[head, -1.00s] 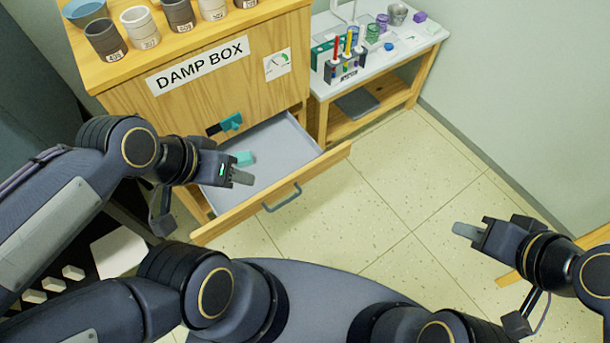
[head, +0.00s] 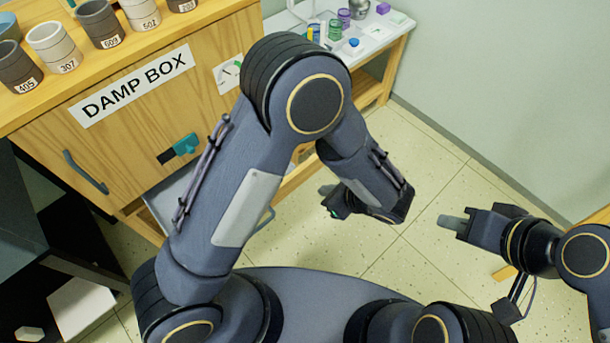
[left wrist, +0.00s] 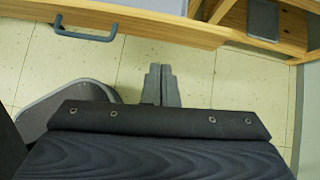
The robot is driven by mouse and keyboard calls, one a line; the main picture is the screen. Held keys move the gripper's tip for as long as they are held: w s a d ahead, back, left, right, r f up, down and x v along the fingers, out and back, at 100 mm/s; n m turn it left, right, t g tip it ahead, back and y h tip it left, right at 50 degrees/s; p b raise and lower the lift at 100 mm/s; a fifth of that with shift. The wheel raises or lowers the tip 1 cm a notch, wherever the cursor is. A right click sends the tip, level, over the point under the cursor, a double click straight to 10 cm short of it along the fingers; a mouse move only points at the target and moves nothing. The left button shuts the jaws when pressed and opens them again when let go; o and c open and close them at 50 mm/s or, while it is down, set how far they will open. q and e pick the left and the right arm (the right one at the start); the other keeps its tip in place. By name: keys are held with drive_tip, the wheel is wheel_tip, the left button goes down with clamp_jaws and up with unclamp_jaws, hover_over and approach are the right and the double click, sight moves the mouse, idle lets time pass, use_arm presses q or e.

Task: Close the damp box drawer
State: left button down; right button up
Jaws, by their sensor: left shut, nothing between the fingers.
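The damp box (head: 40,125) is a wooden cabinet with a "DAMP BOX" label. Its lower drawer (head: 165,200) is pulled out, with part of the grey inside showing. My left arm hides most of the drawer. The grey drawer handle (head: 265,220) shows just beside the arm, and again at the top left of the left wrist view (left wrist: 84,30). My left gripper (head: 327,190) is shut and empty, out in front of the drawer and apart from it. Its fingers (left wrist: 160,84) point toward the drawer front. My right gripper (head: 453,222) hangs over the floor at right; its finger gap is unclear.
Several numbered cups (head: 55,47) stand on the cabinet. A teal latch-like piece (head: 186,144) is on its front. A white-topped side table (head: 372,38) with small jars stands to the right. Tiled floor (head: 400,140) is clear between drawer and wall.

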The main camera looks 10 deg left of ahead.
use_arm(q)
drive_tip(key=d+f+m, duration=0.1)
drive_tip(key=f, duration=0.1)
approach(295, 178)
drive_tip(key=s+d+f+x, duration=0.1)
drive_tip(key=x, duration=0.4)
drive_tip(key=shift+w+a+t, duration=0.3)
drive_tip(key=shift+w+a, duration=0.35)
drive_tip(key=shift+a, duration=0.05)
